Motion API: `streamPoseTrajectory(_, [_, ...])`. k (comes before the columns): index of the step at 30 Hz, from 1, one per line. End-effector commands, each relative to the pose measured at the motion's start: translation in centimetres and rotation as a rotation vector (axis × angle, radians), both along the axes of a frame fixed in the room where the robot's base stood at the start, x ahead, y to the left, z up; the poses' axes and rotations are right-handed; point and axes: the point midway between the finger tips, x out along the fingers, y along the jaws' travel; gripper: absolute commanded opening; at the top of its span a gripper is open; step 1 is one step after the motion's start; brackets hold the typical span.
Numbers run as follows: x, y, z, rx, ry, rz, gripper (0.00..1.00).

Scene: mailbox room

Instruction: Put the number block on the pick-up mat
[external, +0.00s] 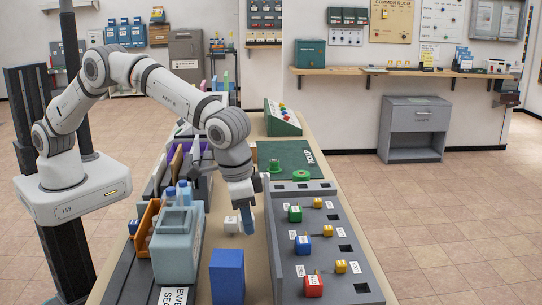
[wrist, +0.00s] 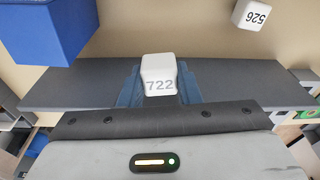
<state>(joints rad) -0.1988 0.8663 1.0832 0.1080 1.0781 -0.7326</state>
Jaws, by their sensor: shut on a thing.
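My gripper (external: 246,220) points down over the table, left of the grey slotted panel. In the wrist view its blue fingers are shut on a white block marked 722 (wrist: 159,74). I cannot tell whether the block touches the table.
A blue box (external: 227,276) stands near my gripper and shows in the wrist view (wrist: 45,30). The grey panel (external: 330,250) holds several coloured blocks. Green round pieces (external: 301,175) sit by the mat's front edge. A grey-blue bin (external: 178,245) stands left.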

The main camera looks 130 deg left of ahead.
Motion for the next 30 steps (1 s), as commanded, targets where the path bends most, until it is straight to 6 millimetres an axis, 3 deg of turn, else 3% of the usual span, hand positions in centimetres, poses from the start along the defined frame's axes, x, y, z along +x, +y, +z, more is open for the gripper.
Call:
streamPoseTrajectory(3, [0.0,0.0,1.4,0.000,-0.001,0.000,0.09])
streamPoseTrajectory(11, [0.0,0.0,2.7,0.000,-0.001,0.000,0.09])
streamPoseTrajectory(20, [0.1,0.0,7.9,0.000,-0.004,0.000,0.09])
streamPoseTrajectory(26, [-0.8,4.2,7.7,0.000,0.000,0.049,0.09])
streamPoseTrajectory(30, [-1.9,8.1,7.7,-0.001,-0.001,0.093,0.09])
